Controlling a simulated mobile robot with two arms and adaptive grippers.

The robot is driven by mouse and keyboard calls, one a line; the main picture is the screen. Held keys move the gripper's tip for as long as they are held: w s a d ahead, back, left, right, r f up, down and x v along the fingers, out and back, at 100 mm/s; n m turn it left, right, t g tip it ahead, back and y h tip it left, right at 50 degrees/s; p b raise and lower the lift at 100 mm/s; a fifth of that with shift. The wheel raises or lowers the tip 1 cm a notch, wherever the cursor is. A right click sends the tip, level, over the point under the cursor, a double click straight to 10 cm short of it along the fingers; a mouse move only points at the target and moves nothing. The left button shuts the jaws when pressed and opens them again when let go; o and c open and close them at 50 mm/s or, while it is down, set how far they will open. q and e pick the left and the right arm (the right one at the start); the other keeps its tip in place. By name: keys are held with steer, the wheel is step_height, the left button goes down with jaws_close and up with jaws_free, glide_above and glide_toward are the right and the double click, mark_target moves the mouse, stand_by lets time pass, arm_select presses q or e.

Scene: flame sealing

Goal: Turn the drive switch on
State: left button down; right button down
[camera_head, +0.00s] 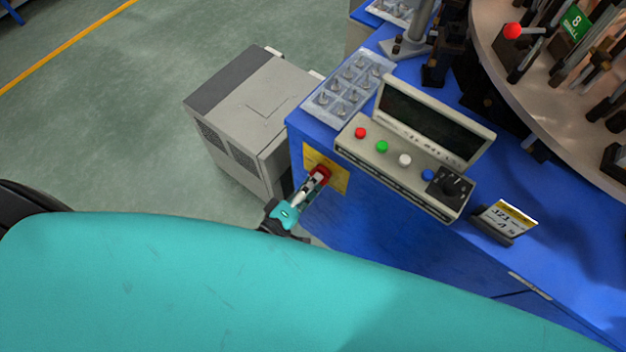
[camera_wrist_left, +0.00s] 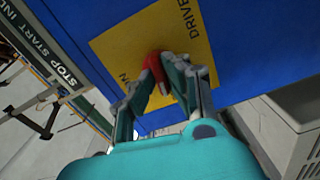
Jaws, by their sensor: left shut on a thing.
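The drive switch is a red knob (camera_head: 321,172) on a yellow plate (camera_head: 337,181) on the blue machine's side. In the left wrist view, the red knob (camera_wrist_left: 155,68) sits on the yellow plate (camera_wrist_left: 187,38), where the words "DRIVE" and "ON" can be read. My left gripper (camera_head: 314,181) reaches up to the knob with its fingers shut on it. In the left wrist view, my left gripper (camera_wrist_left: 166,78) has a fingertip on each side of the knob, hiding part of it. My right gripper is not in view.
A control box (camera_head: 400,168) with coloured buttons and a dark dial stands on the blue machine top (camera_head: 515,262) above the switch. A grey cabinet (camera_head: 245,110) stands close left of my gripper. A tray of small parts (camera_head: 345,88) lies behind. The green floor at left is clear.

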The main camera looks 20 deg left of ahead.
arm_select(q)
steer(key=shift+m+p, duration=2.55)
steer(key=shift+m, duration=5.55)
steer(key=c, duration=1.4)
jaws_free()
steer(key=shift+o, duration=0.2)
steer(key=v, duration=1.2)
